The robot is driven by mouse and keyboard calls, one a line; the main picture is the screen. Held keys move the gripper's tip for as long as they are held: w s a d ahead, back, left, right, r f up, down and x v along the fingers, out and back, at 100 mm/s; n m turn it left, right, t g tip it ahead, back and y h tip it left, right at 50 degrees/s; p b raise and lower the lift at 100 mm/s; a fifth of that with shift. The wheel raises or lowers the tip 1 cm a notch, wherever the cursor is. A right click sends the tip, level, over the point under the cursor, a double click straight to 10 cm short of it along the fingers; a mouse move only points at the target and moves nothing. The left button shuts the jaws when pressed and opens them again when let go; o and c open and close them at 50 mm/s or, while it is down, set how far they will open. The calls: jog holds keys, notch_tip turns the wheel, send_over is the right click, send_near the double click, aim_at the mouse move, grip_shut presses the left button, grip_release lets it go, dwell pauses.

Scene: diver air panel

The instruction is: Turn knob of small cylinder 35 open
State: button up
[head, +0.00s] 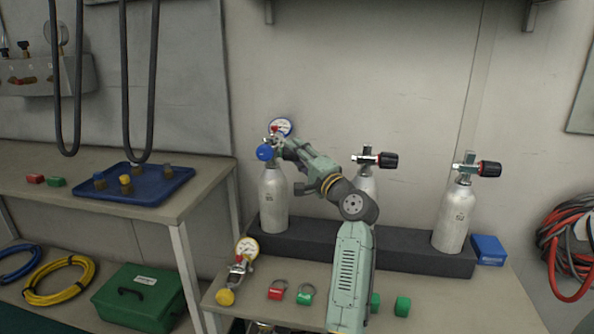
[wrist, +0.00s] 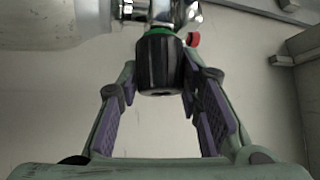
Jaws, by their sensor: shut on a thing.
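The left small silver cylinder (head: 273,200) stands upright in the dark rack; its label is too small to read for certain. A gauge (head: 281,127) and a blue knob (head: 265,153) sit at its valve. My gripper (head: 288,147) reaches the right side of this valve and hides its knob in the head view. In the wrist view, a black ribbed knob (wrist: 158,65) with a green ring at its base sits between the purple-padded fingers of my gripper (wrist: 158,78), which is shut on it. A small red part (wrist: 193,39) shows beside the valve.
Two more cylinders stand in the rack (head: 400,250), the middle one partly behind my arm and the right one (head: 452,218) clear, both with black knobs. A loose gauge (head: 246,249), red and green tags lie on the front bench. A blue tray (head: 150,196) is on the left table.

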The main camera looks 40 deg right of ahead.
jog(key=n+t+b, duration=0.1)
jog(key=b, duration=0.2)
jog(key=f+n+t+y+b, duration=0.1)
jog(key=b, duration=0.2)
jog(key=shift+w+n+b, duration=0.1)
jog(key=shift+n+b, duration=0.25)
jog(key=shift+n, duration=0.05)
jog(key=b, duration=0.1)
jog(key=n+b, duration=0.1)
jog(key=shift+r+n+t+y+b, duration=0.25)
jog(key=shift+n+t+y+b, duration=0.05)
jog(key=shift+t+y+b, duration=0.1)
jog(key=shift+r, duration=0.1)
jog(key=o, duration=1.2)
jog(key=shift+r, duration=0.1)
jog(key=v, duration=1.2)
